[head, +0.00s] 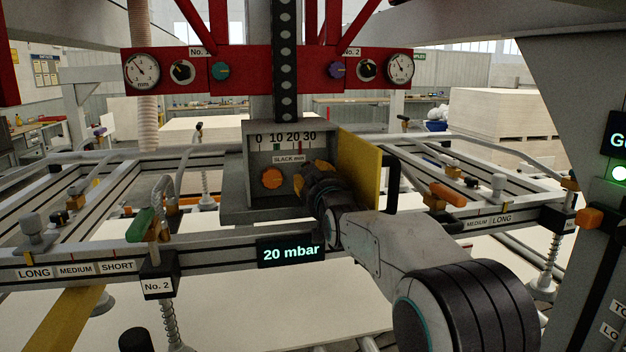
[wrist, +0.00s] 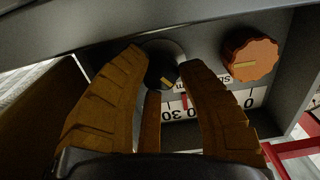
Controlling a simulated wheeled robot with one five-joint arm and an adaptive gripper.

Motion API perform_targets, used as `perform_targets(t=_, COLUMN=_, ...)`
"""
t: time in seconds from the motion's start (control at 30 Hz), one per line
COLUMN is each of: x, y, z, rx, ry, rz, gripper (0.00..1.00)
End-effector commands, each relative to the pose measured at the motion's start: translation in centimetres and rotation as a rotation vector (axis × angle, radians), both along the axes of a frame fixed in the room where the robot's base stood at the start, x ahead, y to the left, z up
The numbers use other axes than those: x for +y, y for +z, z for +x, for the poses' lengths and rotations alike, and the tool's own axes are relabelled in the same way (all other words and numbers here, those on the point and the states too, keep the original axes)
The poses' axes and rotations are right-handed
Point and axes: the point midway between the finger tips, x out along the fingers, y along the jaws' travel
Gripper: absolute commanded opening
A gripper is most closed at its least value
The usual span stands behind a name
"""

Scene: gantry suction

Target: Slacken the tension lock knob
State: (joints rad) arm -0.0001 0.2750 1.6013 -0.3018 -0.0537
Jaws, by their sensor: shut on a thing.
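My gripper (head: 307,177) reaches into the grey box (head: 253,135) under the black chain in the head view. In the wrist view my gripper (wrist: 165,78) is shut on a black knob (wrist: 161,77) with a yellow mark, one finger on each side. That knob is hidden behind my gripper in the head view. An orange knob (head: 272,178) sits left of my gripper on the same panel; it also shows in the wrist view (wrist: 250,58), apart from the fingers. The slack scale (head: 285,140) reads 0 to 30, with a green mark near 10 and a red one past 20.
A yellow plate (head: 358,165) stands just right of my gripper, with a black bracket (head: 390,182) beyond it. A display (head: 291,252) reading 20 mbar hangs below. A red panel (head: 110,72) with gauges is above. Frame rails with handles flank both sides.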

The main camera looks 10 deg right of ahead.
Motion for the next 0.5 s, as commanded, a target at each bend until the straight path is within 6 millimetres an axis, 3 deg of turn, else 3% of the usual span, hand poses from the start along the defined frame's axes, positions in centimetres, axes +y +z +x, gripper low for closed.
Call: perform_targets(t=0.5, x=0.03, y=0.28, z=-0.05, rx=-0.016, ry=-0.001, rz=-0.196, gripper=0.04)
